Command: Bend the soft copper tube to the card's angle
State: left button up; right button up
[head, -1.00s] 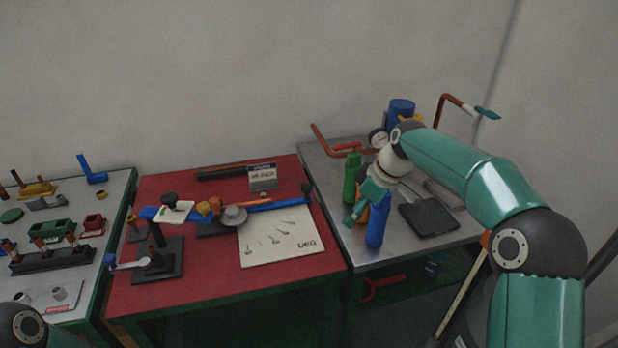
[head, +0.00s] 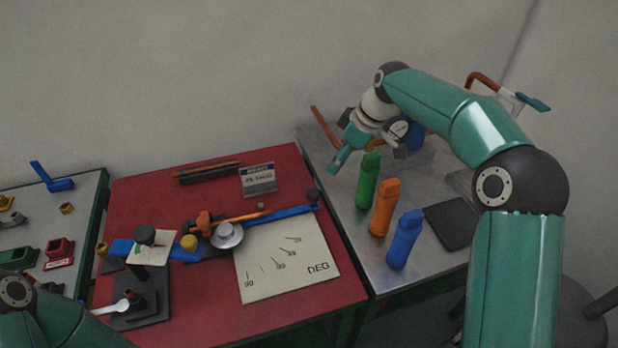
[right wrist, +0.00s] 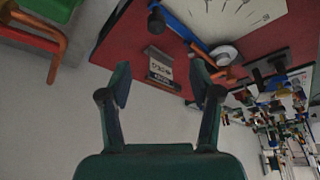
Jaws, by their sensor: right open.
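The orange-copper tube (head: 258,215) lies in the bender on the red bench, beside its round grey die (head: 227,235) and blue lever (head: 285,213). A small sign card (head: 258,178) stands behind it; its text is too small to read surely. The sign also shows in the right wrist view (right wrist: 160,68). A pale sheet marked DEG (head: 290,262) lies in front of the bender. My right gripper (head: 345,143) is open and empty above the grey side table, right of the red bench. Its open fingers also show in the right wrist view (right wrist: 160,85). My left gripper is out of view.
Green (head: 368,180), orange (head: 384,207) and blue (head: 404,238) upright handles stand on the grey table, by a dark pad (head: 450,222). A blue-barred stand (head: 140,250) is at the bench's left. The red bench's front right is clear.

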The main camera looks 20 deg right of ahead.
aim_at(314, 192)
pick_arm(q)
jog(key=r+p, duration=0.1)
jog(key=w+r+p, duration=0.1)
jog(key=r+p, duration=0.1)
pick_arm(e)
jog(key=x, duration=1.7)
jog(key=shift+w+d+r, duration=0.1)
jog(key=shift+w+r, duration=0.05)
jog(key=shift+w, duration=0.25)
